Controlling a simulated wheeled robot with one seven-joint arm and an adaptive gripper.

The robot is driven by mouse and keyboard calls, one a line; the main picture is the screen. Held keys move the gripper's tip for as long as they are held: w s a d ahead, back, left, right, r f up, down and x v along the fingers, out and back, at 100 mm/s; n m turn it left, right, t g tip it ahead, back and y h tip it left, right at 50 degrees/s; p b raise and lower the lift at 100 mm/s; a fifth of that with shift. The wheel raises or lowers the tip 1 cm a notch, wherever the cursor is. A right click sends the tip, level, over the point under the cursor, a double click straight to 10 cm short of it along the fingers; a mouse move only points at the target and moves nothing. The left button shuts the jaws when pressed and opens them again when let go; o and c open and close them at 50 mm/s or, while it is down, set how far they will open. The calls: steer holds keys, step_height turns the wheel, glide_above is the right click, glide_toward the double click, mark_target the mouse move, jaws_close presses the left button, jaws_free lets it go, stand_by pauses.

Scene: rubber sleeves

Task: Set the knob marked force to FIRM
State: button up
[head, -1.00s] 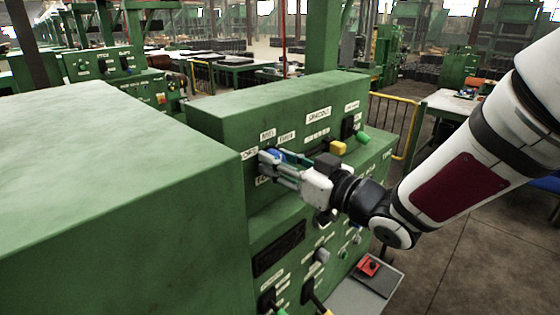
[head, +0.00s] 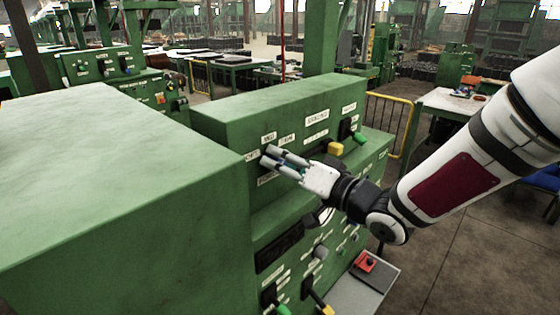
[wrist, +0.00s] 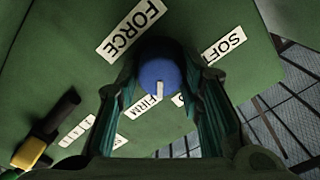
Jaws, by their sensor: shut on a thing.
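The force knob is a round blue knob (wrist: 160,68) with a white pointer mark, on the green panel. In the wrist view it sits between the two fingers of my gripper (head: 270,160), which are shut on it. Its pointer points down in the picture, close to the FIRM label (wrist: 148,107). The FORCE label (wrist: 131,30) is at upper left of the knob and the SOFT label (wrist: 225,45) at upper right. Another label beside FIRM is partly hidden by the right finger. In the head view my fingers hide most of the knob.
A black switch with a yellow handle (head: 335,148) and a green-handled one (head: 359,137) stick out right of my gripper. Below is a lower panel with several knobs and levers. A large green cabinet (head: 120,190) fills the left foreground. A red button box (head: 366,262) is at lower right.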

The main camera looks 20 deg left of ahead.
steer(key=shift+m, duration=0.7)
steer(key=o, duration=1.2)
steer(key=shift+c, duration=0.2)
steer(key=v, duration=1.2)
steer(key=shift+f, duration=0.1)
